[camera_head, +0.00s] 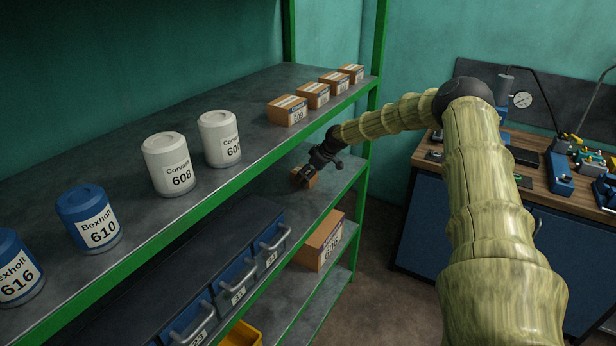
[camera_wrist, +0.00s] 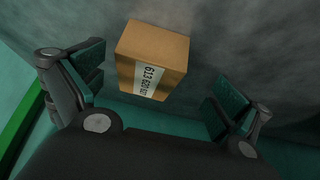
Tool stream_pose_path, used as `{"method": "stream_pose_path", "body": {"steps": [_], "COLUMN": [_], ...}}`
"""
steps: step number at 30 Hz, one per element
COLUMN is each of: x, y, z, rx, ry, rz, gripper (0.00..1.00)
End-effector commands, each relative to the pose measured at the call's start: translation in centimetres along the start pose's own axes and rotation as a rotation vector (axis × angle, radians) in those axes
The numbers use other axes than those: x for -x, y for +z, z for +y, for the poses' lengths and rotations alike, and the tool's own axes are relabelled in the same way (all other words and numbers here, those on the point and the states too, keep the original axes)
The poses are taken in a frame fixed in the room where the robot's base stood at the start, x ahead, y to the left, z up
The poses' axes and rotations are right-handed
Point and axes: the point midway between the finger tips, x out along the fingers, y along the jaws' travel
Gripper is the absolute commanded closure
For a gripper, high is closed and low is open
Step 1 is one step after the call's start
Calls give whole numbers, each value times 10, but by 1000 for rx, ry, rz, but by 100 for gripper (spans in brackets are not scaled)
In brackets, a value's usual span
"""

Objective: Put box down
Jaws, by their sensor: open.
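A small brown cardboard box with a white label (camera_wrist: 152,62) shows in the wrist view, between and just beyond my gripper's fingers. In the head view the box (camera_head: 304,177) sits on the middle shelf, partly hidden by my gripper. My gripper (camera_head: 313,168) reaches onto that shelf from the right. In the wrist view my gripper (camera_wrist: 155,100) is open, with a clear gap on both sides of the box. The middle shelf (camera_head: 338,171) is grey with a green edge.
The upper shelf (camera_head: 262,104) holds several small boxes (camera_head: 287,110), white canisters (camera_head: 168,164) and blue canisters (camera_head: 89,218). Blue drawers (camera_head: 231,285) stand left on the middle shelf. A larger box (camera_head: 318,240) is below. A workbench (camera_head: 530,185) stands at right.

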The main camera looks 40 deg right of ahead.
Motion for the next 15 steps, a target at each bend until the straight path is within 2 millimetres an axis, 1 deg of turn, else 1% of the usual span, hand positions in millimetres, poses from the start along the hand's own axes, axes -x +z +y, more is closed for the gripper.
{"method": "stream_pose_path", "body": {"steps": [15], "x": [41], "y": [-1], "z": [0], "rx": [1], "ry": [1], "rz": [3], "gripper": [0]}}
